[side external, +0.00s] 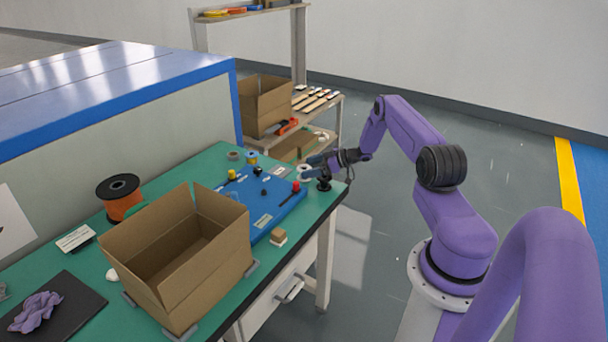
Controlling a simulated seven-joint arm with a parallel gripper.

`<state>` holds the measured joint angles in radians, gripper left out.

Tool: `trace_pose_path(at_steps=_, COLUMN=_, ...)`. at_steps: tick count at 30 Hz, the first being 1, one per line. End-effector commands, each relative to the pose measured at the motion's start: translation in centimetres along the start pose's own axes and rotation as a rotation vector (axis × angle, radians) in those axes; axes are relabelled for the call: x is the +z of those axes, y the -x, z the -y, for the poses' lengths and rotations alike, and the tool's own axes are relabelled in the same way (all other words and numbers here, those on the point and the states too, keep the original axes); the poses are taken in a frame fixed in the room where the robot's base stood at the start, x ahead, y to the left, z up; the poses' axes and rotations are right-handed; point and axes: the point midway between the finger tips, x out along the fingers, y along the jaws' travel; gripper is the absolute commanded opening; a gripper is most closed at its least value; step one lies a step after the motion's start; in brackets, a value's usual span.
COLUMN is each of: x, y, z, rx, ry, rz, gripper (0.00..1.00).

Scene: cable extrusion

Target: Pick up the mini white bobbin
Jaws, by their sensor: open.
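A small white bobbin (304,174) lies on the green tabletop near the table's far right edge, just right of the blue board. My gripper (314,163) reaches in from the right, directly beside and slightly above the bobbin, and partly overlaps it in this view. The gripper is open. The fingers are small here, so I cannot tell whether they touch the bobbin or surround it.
The blue board (262,216) holds several pegs. An open cardboard box (150,265) and an orange spool (122,203) stand to the left. A shelf (327,118) is behind.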

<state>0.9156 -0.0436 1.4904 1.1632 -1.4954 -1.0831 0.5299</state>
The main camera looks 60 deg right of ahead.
Motion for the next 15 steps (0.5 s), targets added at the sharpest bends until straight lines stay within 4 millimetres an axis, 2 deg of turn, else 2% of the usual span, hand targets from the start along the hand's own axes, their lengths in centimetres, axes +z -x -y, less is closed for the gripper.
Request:
trace_pose_path(at_steps=9, x=0.0, y=-0.6, z=0.02, rx=0.0, ry=-0.001, rz=0.0, gripper=0.89)
trace_pose_path(at_steps=11, x=0.0, y=-0.59, z=0.02, rx=0.0, ry=-0.001, rz=0.0, gripper=0.69)
trace_pose_path(at_steps=12, x=0.0, y=-0.58, z=0.02, rx=0.0, ry=-0.001, rz=0.0, gripper=0.56)
trace_pose_path(at_steps=15, x=0.01, y=-0.57, z=0.02, rx=0.0, ry=-0.001, rz=0.0, gripper=0.29)
